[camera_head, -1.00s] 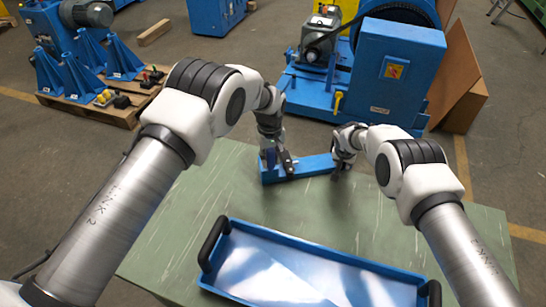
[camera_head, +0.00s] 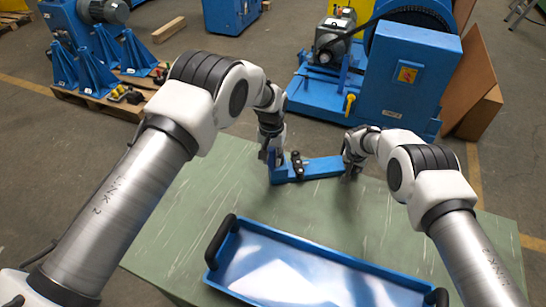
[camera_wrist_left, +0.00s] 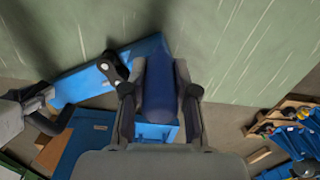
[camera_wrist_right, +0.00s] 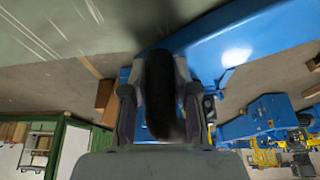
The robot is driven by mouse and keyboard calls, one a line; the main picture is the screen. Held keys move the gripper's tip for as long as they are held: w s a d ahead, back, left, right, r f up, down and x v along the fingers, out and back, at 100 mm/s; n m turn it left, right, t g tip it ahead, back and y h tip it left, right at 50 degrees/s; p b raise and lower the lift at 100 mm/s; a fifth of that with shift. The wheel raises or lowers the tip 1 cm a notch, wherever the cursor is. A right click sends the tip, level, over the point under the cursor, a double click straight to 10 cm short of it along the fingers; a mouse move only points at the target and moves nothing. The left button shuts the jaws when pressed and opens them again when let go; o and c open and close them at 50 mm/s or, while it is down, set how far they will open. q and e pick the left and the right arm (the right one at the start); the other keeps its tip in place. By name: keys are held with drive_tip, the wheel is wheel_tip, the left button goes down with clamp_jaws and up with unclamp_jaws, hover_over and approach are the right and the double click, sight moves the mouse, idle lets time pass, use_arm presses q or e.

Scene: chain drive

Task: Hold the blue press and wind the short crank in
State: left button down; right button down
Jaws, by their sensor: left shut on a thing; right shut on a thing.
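The blue press (camera_head: 322,168) is a long low bar lying on the green table. My left gripper (camera_head: 272,158) is at its left end. In the left wrist view its fingers are shut on a dark blue upright piece (camera_wrist_left: 158,88) of the press. A small black link (camera_head: 297,166) stands on the bar just beside that gripper; it also shows in the left wrist view (camera_wrist_left: 113,67). My right gripper (camera_head: 352,162) is at the bar's right end. In the right wrist view it is shut on the black crank handle (camera_wrist_right: 161,90); the crank's arm is mostly hidden.
A blue tray (camera_head: 225,262) with black handles lies at the front of the green table (camera_head: 185,215). The table between tray and press is clear. A large blue machine (camera_head: 410,75) stands on the floor behind, with a loaded pallet (camera_head: 110,100) at back left.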

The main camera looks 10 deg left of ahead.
use_arm(q)
drive_tip(key=shift+a, duration=0.1)
use_arm(e)
drive_tip(key=shift+d, duration=0.1)
use_arm(q)
drive_tip(key=c, duration=0.9)
unclamp_jaws()
wheel_tip(320, 180, up, 12)
use_arm(e)
drive_tip(key=c, duration=0.8)
unclamp_jaws()
drive_tip(key=shift+r, duration=0.1)
